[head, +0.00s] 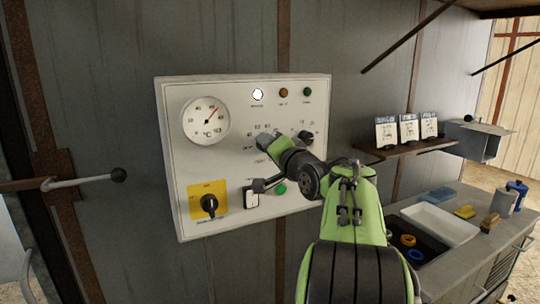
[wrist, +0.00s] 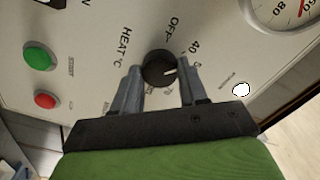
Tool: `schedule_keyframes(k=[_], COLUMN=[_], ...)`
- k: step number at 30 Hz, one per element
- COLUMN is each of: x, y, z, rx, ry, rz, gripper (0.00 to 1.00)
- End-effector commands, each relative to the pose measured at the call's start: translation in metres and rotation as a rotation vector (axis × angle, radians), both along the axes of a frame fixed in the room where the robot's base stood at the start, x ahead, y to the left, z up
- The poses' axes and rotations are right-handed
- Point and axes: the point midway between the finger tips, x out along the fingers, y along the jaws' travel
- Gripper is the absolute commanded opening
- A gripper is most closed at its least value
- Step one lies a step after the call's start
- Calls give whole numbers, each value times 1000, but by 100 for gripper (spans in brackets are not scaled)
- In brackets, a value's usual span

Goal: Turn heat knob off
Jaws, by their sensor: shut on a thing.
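The heat knob (wrist: 157,66) is round and black, with a white pointer line, on a white panel marked HEAT °C. My gripper (wrist: 161,75) has one grey finger on each side of the knob and is shut on it. In the wrist view the pointer faces right, below the 40 mark and away from the OFF mark; the right finger partly hides the scale there. In the head view my green wrist (head: 272,146) is against the panel (head: 238,165) and hides the knob.
The panel also bears a round dial gauge (head: 206,121), a black rotary switch on a yellow plate (head: 209,205), a smaller black knob (head: 305,136), a white lamp (head: 258,94) and a green button (head: 280,188). A shelf (head: 405,149) and a bench with a white tray (head: 440,224) stand at right.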

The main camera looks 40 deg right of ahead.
Motion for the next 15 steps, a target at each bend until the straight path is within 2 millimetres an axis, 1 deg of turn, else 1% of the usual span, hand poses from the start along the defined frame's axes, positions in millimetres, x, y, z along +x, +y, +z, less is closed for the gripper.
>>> schedule_keyframes(k=[1,15], x=[0,0], y=[0,0], z=[-4,-4], rx=[-40,-468], ry=[15,141], rz=[1,1], gripper=[12,12])
